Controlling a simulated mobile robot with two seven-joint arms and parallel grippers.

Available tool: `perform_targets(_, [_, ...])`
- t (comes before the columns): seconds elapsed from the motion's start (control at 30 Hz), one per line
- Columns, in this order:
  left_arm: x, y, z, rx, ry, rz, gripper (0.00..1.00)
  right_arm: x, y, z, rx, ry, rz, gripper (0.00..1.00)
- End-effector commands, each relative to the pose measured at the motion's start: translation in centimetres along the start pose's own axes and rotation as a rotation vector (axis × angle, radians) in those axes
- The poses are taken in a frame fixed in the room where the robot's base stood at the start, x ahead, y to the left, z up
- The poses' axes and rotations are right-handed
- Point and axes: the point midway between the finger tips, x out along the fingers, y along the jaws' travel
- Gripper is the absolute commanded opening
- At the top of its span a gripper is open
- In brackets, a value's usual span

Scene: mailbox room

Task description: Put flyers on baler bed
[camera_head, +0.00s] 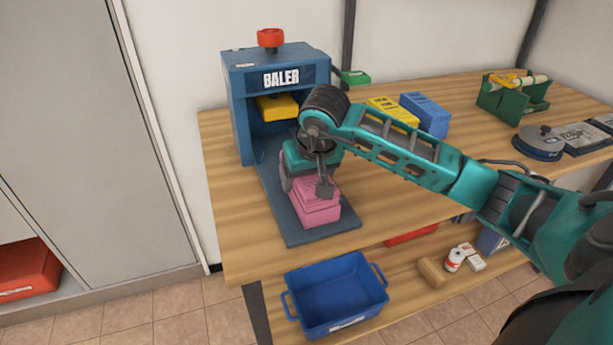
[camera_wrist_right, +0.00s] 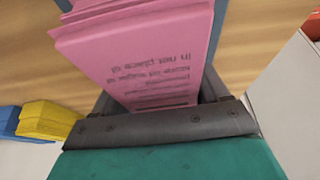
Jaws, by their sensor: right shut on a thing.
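The blue baler (camera_head: 243,110) stands on the wooden table, with a yellow block (camera_head: 277,106) in its upper opening. Its flat dark blue bed (camera_head: 290,232) extends toward the front edge. A stack of pink flyers (camera_head: 317,212) is on or just above the front part of the bed; I cannot tell if it touches. My right gripper (camera_head: 308,184) is over the bed, shut on pink flyers. In the right wrist view the pink flyers (camera_wrist_right: 150,55) with printed text sit between its fingers. My left gripper is not in view.
Yellow (camera_head: 393,110) and blue (camera_head: 425,115) stacks lie behind my right arm. A green bin (camera_head: 512,98) and a grey disc (camera_head: 540,140) are at the right. A blue crate (camera_head: 335,295) sits below the table's front edge. A grey cabinet (camera_head: 75,130) stands left.

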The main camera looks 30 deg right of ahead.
Motion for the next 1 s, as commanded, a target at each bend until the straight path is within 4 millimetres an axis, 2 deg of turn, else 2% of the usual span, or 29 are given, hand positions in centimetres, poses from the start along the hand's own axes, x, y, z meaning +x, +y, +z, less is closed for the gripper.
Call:
perform_targets(0.17, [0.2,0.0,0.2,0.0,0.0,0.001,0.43,0.2,0.0,0.0,0.0,0.003,0.0,0.27])
perform_targets(0.2, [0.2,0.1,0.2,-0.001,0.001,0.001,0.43,0.3,0.0,0.1,-0.001,0.0,0.001,0.75])
perform_targets(0.47, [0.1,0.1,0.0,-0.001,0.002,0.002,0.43,0.2,0.0,0.1,0.0,0.0,0.001,1.0])
perform_targets(0.77, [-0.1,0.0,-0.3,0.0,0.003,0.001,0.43,-0.2,0.0,0.0,0.0,-0.001,0.0,1.0])
perform_targets(0.87, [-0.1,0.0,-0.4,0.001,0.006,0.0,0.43,-1.2,0.1,-0.2,-0.001,0.004,0.001,1.0])
perform_targets(1.0, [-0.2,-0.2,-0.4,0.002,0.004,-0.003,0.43,-4.1,0.1,-0.2,-0.001,0.007,0.001,1.0])
